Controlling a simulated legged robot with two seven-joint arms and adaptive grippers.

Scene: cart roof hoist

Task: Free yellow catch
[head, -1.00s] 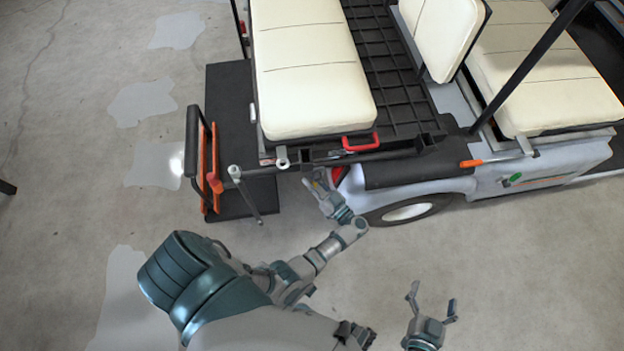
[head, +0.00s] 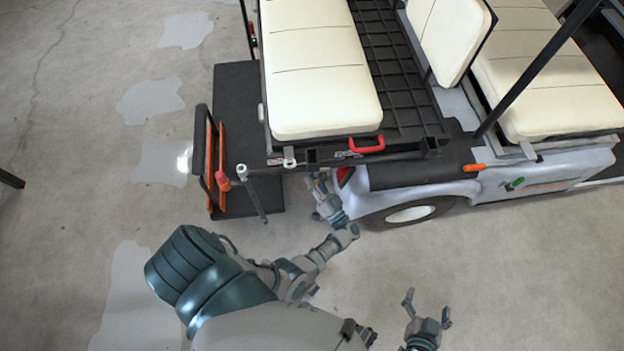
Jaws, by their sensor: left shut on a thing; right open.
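The yellow catch (head: 323,178) shows only as a small yellowish spot below the black rail at the cart's near rear corner; my fingers hide most of it. My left gripper (head: 319,183) is shut on it, just left of the red tail light. A red handle (head: 367,146) sits on the rail above and to the right of this gripper. My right gripper (head: 426,310) is open and empty over the bare floor at the lower right, well apart from the cart.
The cart has cream seats (head: 322,80) and a near wheel (head: 411,213) close to my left forearm. A black rear platform (head: 240,110) with an orange-and-black frame (head: 213,160) stands at left. The near floor is clear.

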